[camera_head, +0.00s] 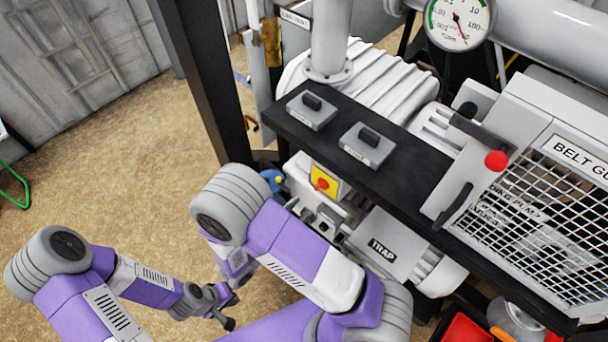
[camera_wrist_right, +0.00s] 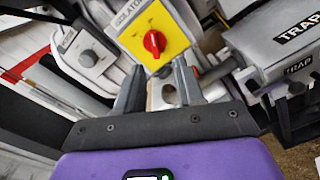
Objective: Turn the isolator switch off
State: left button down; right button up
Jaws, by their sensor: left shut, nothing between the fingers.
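The isolator switch is a red rotary knob on a yellow plate (camera_head: 324,183), on a pale box under the black shelf. In the right wrist view the red knob (camera_wrist_right: 154,42) is just beyond and between the fingertips, with its label partly visible. My right gripper (camera_wrist_right: 157,74) is open, its two fingers apart and empty. I cannot tell whether they touch the plate. In the head view my right arm hides that gripper. My left gripper (camera_head: 226,305) is shut and empty, low at the left, well away from the switch.
The black shelf (camera_head: 400,190) overhangs the switch and carries two grey boxes with black knobs (camera_head: 311,109). A TRAP-labelled box (camera_head: 383,248) is right of the switch. A belt guard with mesh (camera_head: 540,210) stands at the right.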

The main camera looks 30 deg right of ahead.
aim_at(318, 189)
jog(key=shift+t, duration=0.3)
jog(key=x, duration=0.7)
jog(key=shift+w+d+r, duration=0.1)
jog(key=shift+w+r, duration=0.05)
jog(key=shift+r, duration=0.1)
grip_shut()
